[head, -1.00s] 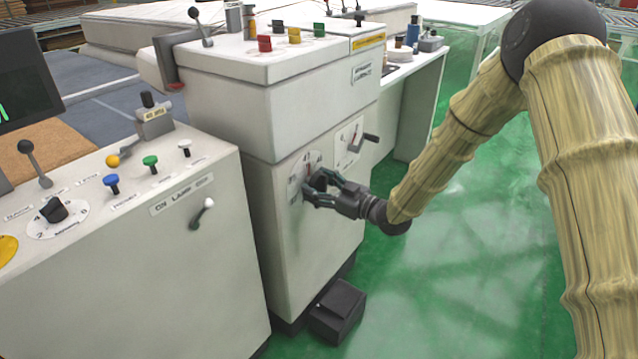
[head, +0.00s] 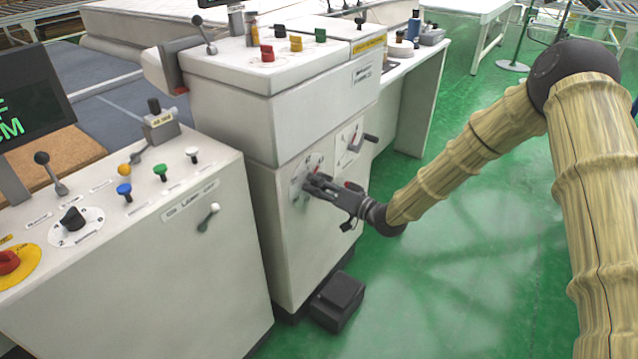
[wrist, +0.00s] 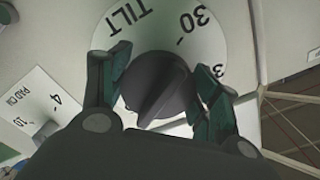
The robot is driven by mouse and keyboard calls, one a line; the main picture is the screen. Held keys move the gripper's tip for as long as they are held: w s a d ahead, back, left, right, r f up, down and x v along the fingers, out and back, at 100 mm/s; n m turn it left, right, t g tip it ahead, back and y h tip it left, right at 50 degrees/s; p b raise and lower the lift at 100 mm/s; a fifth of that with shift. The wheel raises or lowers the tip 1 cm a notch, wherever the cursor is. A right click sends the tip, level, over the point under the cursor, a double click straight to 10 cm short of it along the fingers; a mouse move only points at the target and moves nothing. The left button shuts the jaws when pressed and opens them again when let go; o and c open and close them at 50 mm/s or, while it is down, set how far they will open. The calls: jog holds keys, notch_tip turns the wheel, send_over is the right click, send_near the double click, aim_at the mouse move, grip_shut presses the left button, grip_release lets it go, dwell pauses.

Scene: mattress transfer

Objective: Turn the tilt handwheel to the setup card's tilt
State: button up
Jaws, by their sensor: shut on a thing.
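The tilt handwheel is a dark round knob with a raised ridge, seen between my fingers in the wrist view (wrist: 158,88). It sits on a white round dial (wrist: 165,28) marked "TILT" and "30", with another number partly hidden at the right. My gripper (wrist: 158,90) is shut on the handwheel, one finger on each side. In the head view my gripper (head: 312,184) reaches the front of the white cabinet at this dial (head: 305,165), covering most of the knob. I see no readable setup card.
In the wrist view a "PAD CM" dial (wrist: 40,115) is at lower left. A black box (head: 338,300) lies on the floor. The green floor (head: 450,270) at right is open.

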jog(key=m+p, duration=0.1)
jog(key=m, duration=0.5)
jog(key=shift+r, duration=0.15)
jog(key=m, duration=0.6)
jog(key=shift+r+p, duration=0.1)
jog(key=shift+p, duration=0.3)
jog(key=shift+m, duration=0.3)
jog(key=o, duration=1)
jog(key=v, duration=1.2)
jog(key=shift+s, duration=0.1)
